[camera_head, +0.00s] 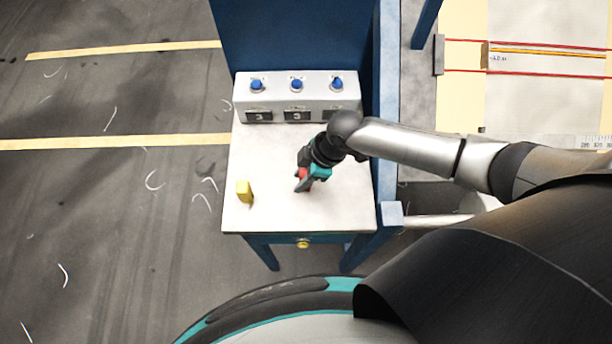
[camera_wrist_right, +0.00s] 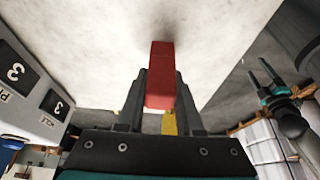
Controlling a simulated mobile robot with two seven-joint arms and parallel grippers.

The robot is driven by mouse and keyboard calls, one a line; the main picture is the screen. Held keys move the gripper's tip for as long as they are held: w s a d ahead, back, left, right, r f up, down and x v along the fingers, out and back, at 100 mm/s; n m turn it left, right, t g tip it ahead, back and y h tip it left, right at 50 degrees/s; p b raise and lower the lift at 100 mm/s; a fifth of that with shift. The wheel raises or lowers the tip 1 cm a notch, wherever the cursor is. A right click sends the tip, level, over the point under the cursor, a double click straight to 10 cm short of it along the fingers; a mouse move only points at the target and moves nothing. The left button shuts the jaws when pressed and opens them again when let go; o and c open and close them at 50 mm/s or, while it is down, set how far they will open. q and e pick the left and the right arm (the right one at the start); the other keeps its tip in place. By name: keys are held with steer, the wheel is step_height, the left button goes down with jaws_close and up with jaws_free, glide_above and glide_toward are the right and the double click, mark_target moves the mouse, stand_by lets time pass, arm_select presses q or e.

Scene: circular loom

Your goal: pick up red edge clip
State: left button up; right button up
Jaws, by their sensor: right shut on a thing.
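The red edge clip (camera_wrist_right: 160,78) is a small red block held between the two dark fingers of my right gripper (camera_wrist_right: 161,100) in the right wrist view. My right gripper (camera_head: 302,186) shows over the white tabletop in the head view and is shut on the clip. Only a bit of the red clip (camera_head: 303,174) shows there, the rest hidden by the gripper. I cannot tell whether the clip touches the tabletop. My left gripper (camera_wrist_right: 264,78) shows at the right of the wrist view, its fingers apart and empty, away from the clip.
A yellow clip (camera_head: 244,191) stands on the white tabletop (camera_head: 260,165) left of my right gripper; it also shows in the wrist view (camera_wrist_right: 169,122). A grey box with blue knobs (camera_head: 296,93) stands at the back. A blue post (camera_head: 391,214) borders the table's right side.

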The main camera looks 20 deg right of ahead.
jaws_close()
steer(key=shift+r, duration=0.1)
step_height(320, 180, up, 20)
steer(key=p, duration=0.1)
stand_by(0.5)
steer(key=shift+o, duration=0.6)
jaws_free()
jaws_close()
steer(key=shift+d, duration=0.1)
